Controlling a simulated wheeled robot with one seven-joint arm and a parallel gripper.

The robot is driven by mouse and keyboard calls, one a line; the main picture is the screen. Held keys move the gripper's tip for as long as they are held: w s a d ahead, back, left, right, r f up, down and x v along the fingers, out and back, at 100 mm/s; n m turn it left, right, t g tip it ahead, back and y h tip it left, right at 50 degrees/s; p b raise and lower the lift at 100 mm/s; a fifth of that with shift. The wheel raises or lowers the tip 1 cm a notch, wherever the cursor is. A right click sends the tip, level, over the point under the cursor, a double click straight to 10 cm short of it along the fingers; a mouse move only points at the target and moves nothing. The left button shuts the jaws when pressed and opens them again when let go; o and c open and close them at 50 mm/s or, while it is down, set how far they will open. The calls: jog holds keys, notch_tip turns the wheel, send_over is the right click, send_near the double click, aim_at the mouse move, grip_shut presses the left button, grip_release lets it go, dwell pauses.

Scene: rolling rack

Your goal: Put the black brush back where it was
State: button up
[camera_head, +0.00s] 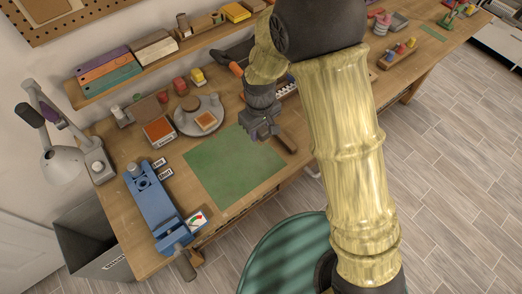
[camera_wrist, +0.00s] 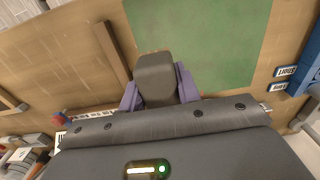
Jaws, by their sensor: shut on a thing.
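My gripper (camera_head: 263,128) is over the workbench, near the right far corner of the green mat (camera_head: 225,168). In the wrist view its two purple fingers (camera_wrist: 157,88) are shut on a dark grey-black block, which I take to be the black brush (camera_wrist: 155,68). The brush points away from the wrist, over the bench top and beside the mat (camera_wrist: 215,35). Its far underside is hidden, so I cannot tell whether it touches the bench. In the head view my gripper mostly hides it.
A brown wooden stick (camera_head: 287,142) lies at the mat's right edge, close to my gripper. A blue tool (camera_head: 155,200) stands left of the mat. A round grey tray (camera_head: 188,122) is behind it. A wall shelf (camera_head: 150,68) holds boxes. The mat is clear.

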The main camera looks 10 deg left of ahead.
jog(key=shift+s+f, duration=0.1)
jog(key=shift+f, duration=0.35)
jog(key=shift+w+f+p, duration=0.15)
jog(key=shift+f+p, duration=0.2)
jog(key=shift+f, duration=0.85)
jog(key=shift+w+f+p, duration=0.15)
jog(key=shift+f+p, duration=0.15)
jog(key=shift+f, duration=0.9)
jog(key=shift+f+p, duration=0.6)
jog(key=shift+f, duration=1.5)
jog(key=shift+d, duration=0.1)
jog(key=shift+f, duration=0.15)
jog(key=o, duration=0.9)
jog(key=shift+o, duration=0.2)
